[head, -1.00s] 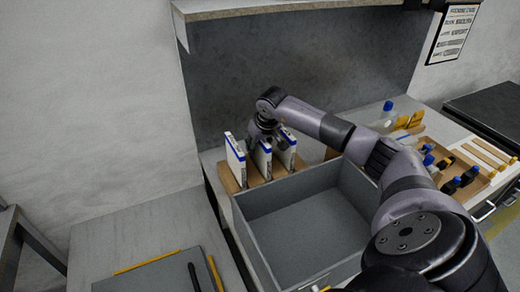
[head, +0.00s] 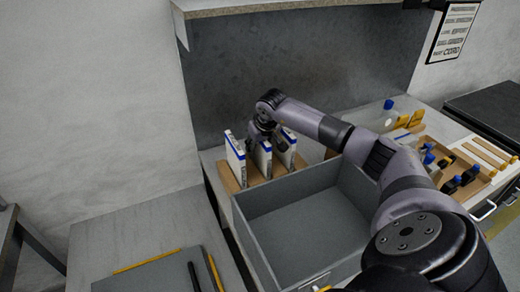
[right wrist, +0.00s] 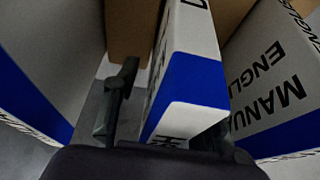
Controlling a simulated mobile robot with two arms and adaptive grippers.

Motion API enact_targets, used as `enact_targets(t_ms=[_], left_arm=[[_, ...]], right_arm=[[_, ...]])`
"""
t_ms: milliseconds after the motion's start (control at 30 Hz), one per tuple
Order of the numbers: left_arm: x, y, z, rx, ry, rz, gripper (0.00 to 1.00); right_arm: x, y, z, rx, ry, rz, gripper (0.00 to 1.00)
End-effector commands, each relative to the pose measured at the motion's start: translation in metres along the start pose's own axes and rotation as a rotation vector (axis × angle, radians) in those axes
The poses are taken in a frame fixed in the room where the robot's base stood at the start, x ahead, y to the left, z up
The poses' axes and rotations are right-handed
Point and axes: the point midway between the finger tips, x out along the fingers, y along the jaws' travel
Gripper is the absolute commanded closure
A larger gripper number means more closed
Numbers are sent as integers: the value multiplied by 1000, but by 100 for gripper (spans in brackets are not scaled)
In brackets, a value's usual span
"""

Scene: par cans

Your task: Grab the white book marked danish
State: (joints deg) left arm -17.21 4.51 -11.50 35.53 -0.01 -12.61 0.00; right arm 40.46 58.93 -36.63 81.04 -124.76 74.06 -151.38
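Three white books with blue bands stand upright in a wooden rack: a left book (head: 235,160), a middle book (head: 263,160) and a right book (head: 287,152). No label reading danish can be made out. In the right wrist view, the book at right (right wrist: 270,85) reads "MANUAL" and "ENGLI…", while the middle book's (right wrist: 195,85) lettering is mostly cut off. My right gripper (head: 262,137) is down at the middle book. Its fingers (right wrist: 172,125) stand either side of that book, with a gap at the left finger; the right finger is mostly hidden. My left gripper is out of view.
An empty grey bin (head: 300,237) stands right in front of the rack. A grey back wall (head: 290,75) rises behind. Bottles and a wooden tray (head: 470,178) are at the right. A shelf (head: 290,8) hangs above. A clipboard-like board (head: 150,277) lies on the left table.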

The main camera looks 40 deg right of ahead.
Motion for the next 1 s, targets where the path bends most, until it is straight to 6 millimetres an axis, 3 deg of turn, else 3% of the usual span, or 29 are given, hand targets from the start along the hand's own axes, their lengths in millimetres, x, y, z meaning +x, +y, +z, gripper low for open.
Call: enact_targets(t_ms=[167, 733, 1000], left_arm=[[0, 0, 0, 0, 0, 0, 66], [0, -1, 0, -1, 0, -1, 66], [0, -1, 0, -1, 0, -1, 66]], right_arm=[[0, 0, 0, 0, 0, 0, 62], [0, 0, 0, 0, 0, 0, 99], [0, 0, 0, 0, 0, 0, 100]])
